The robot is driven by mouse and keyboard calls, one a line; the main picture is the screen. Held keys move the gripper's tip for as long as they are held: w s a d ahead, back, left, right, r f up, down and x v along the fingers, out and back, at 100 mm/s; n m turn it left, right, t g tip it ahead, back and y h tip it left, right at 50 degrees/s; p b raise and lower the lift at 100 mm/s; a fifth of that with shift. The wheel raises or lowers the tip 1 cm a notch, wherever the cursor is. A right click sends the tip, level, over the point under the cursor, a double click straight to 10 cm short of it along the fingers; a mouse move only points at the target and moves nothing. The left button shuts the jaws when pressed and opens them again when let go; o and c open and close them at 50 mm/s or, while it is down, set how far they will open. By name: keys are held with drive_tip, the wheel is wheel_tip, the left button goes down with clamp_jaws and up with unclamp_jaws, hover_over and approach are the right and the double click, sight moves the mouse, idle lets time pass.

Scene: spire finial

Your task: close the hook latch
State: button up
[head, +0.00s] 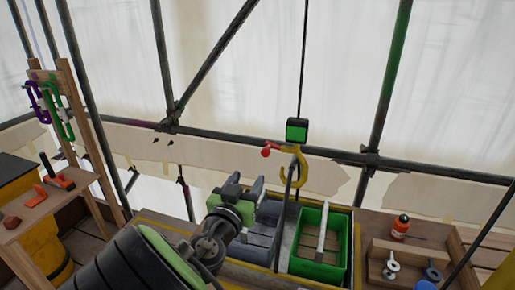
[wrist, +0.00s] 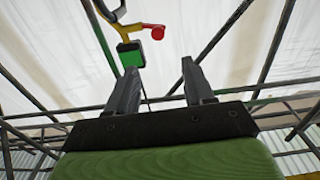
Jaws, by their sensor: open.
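A yellow hook (head: 304,172) hangs from a green and black block (head: 297,130) on a dark line in the head view. A red ball knob (head: 266,152) on a short red arm sticks out left from the top of the hook. The hook's mouth is partly behind a thin grey bar, so I cannot tell fully how the latch sits. My gripper (head: 246,184) is open and empty, below and left of the knob, apart from it. In the wrist view the hook (wrist: 124,28), knob (wrist: 157,32) and block (wrist: 130,55) show beyond the fingertips (wrist: 159,68), toward the upper left.
A green crate (head: 318,274) holding a pale pointed piece (head: 322,232) stands below the hook. Right of it is a wooden tray (head: 405,262) with an orange bottle (head: 401,226). Scaffold poles (head: 384,80) cross behind. A rack at left carries purple and green carabiners (head: 60,112).

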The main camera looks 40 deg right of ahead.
sight(264, 153)
drive_tip(key=p+x, duration=0.5)
drive_tip(key=x, duration=0.9)
drive_tip(key=shift+s+d+p, duration=0.1)
drive_tip(key=shift+d+p, duration=0.15)
drive_tip(key=shift+p, duration=0.05)
drive_tip(key=shift+d+f, duration=0.15)
drive_tip(key=shift+d, duration=0.15)
clamp_jaws()
